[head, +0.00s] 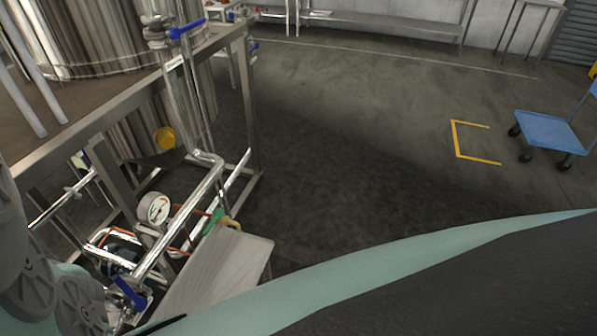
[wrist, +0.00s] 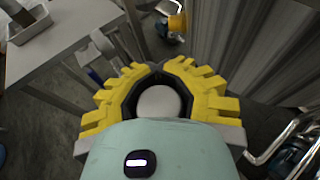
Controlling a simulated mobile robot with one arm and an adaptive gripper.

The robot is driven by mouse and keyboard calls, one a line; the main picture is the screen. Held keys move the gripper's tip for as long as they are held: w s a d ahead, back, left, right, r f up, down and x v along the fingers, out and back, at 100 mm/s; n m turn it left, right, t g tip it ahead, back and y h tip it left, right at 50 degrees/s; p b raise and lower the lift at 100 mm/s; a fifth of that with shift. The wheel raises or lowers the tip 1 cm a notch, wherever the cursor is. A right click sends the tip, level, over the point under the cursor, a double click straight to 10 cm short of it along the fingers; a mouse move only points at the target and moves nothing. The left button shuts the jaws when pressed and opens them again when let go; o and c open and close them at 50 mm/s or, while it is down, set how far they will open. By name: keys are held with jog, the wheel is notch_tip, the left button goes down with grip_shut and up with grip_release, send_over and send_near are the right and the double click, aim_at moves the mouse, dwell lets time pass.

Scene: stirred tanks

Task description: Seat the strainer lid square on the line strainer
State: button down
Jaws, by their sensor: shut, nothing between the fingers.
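I cannot make out the strainer lid or the line strainer for certain in either view. A round yellow part (head: 165,138) shows among the tank legs in the head view. A yellow part (wrist: 177,22) also shows at the top of the wrist view; I cannot tell whether it is the same one. My gripper (wrist: 158,70) shows in the wrist view, its yellow stepped fingers closed in a ring with their tips together. A pale round surface shows inside the ring, but nothing is gripped. The gripper is not visible in the head view.
A pale panel (head: 222,268) is near me. A blue cart (head: 550,130) stands right. The middle floor is clear. A tray (wrist: 32,24) sits on a table (wrist: 62,38).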

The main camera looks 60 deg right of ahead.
jog(key=shift+d+f+b, duration=0.1)
jog(key=shift+f+b, duration=0.45)
jog(key=shift+f, duration=0.95)
jog(key=c, duration=1.7)
grip_release()
jog(key=o, duration=0.7)
jog(key=shift+f, duration=0.1)
jog(key=v, duration=1.2)
